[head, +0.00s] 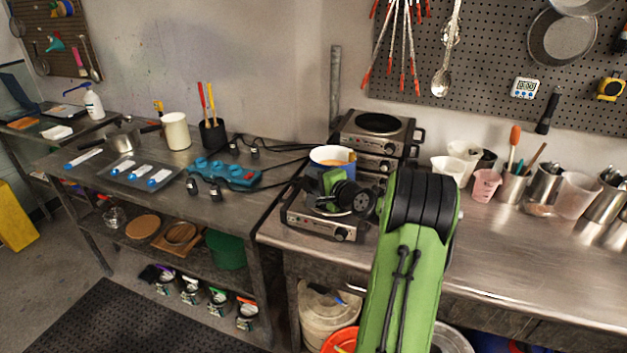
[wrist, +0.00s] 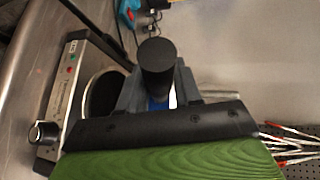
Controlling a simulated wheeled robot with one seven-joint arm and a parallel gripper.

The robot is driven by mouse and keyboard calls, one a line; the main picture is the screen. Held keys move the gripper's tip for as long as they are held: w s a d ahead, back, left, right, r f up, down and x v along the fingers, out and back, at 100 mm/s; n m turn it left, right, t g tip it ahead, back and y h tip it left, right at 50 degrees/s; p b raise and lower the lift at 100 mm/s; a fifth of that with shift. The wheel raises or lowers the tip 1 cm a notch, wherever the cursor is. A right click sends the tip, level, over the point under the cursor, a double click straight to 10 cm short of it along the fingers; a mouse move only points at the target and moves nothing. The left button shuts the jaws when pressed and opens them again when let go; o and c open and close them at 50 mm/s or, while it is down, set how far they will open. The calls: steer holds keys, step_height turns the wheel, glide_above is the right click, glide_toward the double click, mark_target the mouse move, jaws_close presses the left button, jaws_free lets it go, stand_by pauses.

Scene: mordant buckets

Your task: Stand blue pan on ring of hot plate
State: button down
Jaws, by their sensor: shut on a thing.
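The blue pan (head: 318,161) has a blue outside and something orange inside. It appears roughly level at the front hot plate (head: 315,225); my gripper and arm hide its underside, so I cannot tell whether it touches the ring. My gripper (head: 336,182) is shut on the pan. In the wrist view a black handle end (wrist: 157,55) stands between the grey fingers (wrist: 157,88), with a bit of blue (wrist: 157,104) below. The wrist view also shows a hot plate (wrist: 72,90) with a dark round ring (wrist: 103,95), partly hidden by my gripper.
A second hot plate (head: 378,124) with a bare black ring stands behind, near the wall. Beakers and cups (head: 486,184) crowd the right bench. A blue power strip (head: 222,173) with plugs and cables lies on the left table. The front right benchtop (head: 530,265) is clear.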

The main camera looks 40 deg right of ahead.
steer(key=shift+s+f, duration=0.15)
steer(key=shift+s, duration=0.05)
steer(key=shift+w+f+b, duration=0.15)
steer(key=shift+f+b, duration=1.95)
steer(key=shift+f, duration=0.4)
steer(key=shift+r, duration=0.15)
steer(key=shift+d+r, duration=0.1)
steer(key=shift+r, duration=0.2)
steer(key=shift+f, duration=0.45)
